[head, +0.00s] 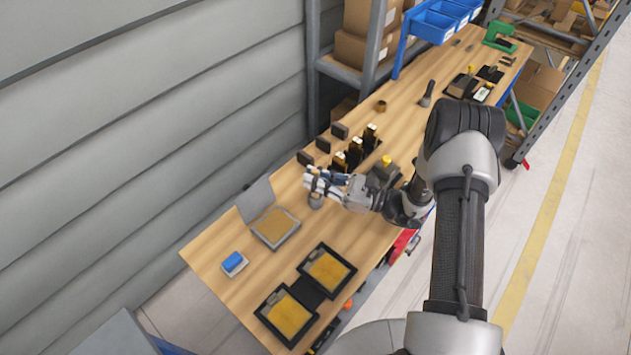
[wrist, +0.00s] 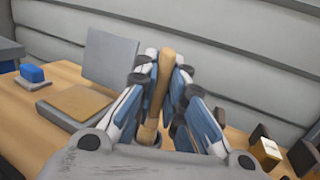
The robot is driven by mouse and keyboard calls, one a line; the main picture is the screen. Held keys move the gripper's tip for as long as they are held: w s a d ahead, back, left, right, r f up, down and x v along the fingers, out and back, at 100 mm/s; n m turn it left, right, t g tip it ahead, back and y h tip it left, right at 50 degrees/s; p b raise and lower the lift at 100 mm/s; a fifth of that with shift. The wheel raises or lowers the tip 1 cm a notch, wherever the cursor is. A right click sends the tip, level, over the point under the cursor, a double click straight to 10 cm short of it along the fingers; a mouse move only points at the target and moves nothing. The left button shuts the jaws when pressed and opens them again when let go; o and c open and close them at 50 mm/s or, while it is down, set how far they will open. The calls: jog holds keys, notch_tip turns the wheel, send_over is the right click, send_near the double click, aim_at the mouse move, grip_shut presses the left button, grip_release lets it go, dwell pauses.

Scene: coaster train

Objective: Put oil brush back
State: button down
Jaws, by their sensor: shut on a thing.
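My gripper (head: 325,183) is over the middle of the workbench in the head view. In the wrist view its fingers (wrist: 162,75) are shut on a slim wooden handle, which I take to be the oil brush (wrist: 165,70). The handle stands roughly upright between the fingers, and its lower end is partly hidden by them. A small grey round thing (head: 316,200) shows just under the fingertips in the head view; I cannot tell whether it touches the brush. A small brass-coloured cup (head: 380,106) stands farther up the bench.
An open box with a raised lid (head: 275,227) and a blue block on a pad (head: 234,263) lie nearby. Two dark-framed trays (head: 327,271) are at the near end. Several dark blocks and bottles (head: 355,152) stand just beyond my gripper. A dark brush-like tool (head: 427,93) lies farther off.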

jog(key=shift+f, duration=0.3)
jog(key=shift+f, duration=0.2)
jog(key=c, duration=1.7)
grip_release()
jog(key=shift+r, duration=0.1)
